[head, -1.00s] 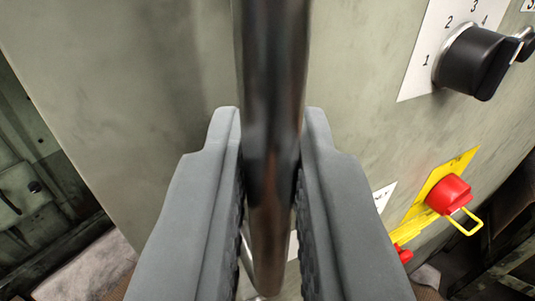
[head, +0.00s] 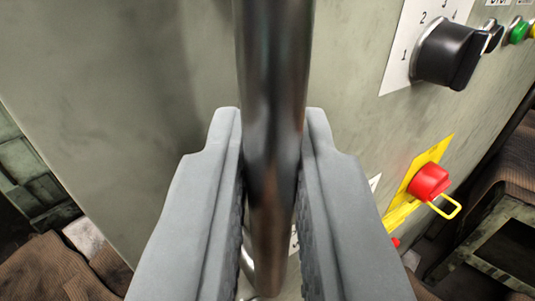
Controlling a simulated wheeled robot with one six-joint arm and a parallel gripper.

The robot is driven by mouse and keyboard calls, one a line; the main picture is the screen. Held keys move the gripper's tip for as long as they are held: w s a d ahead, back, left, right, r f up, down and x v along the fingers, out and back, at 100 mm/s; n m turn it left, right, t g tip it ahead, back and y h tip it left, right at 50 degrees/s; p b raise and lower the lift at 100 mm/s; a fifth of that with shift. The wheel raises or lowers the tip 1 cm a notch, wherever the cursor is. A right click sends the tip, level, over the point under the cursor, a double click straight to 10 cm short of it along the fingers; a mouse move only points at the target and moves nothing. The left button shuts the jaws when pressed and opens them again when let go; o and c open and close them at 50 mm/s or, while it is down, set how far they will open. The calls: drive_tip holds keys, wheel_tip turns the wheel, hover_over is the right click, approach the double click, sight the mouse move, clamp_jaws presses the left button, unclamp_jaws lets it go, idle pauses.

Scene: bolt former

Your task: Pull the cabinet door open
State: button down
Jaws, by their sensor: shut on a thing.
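The cabinet door (head: 130,130) is a worn grey-green panel that fills most of the head view. Its handle (head: 272,60) is a dark, shiny metal bar that runs from the top edge down through the middle. My gripper (head: 271,125) is shut on the handle, one grey finger on each side of the bar. The fingers hide part of the door behind them, and the upper end of the handle is outside the view.
A black rotary knob (head: 446,53) on a numbered white plate sticks out at the upper right. A red button (head: 428,181) with a yellow guard sits below it. Green and black buttons show at the top right. Brown ribbed material (head: 50,268) lies low on the left.

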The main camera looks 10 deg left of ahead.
drive_tip(key=shift+s+d+r, duration=0.1)
drive_tip(key=shift+s+d, duration=0.45)
drive_tip(key=shift+d, duration=0.2)
drive_tip(key=shift+s+d, duration=0.55)
drive_tip(key=shift+d, duration=0.15)
drive_tip(key=c, duration=1.6)
unclamp_jaws()
drive_tip(key=shift+o, duration=0.2)
drive_tip(key=shift+s, duration=0.1)
drive_tip(key=v, duration=1.7)
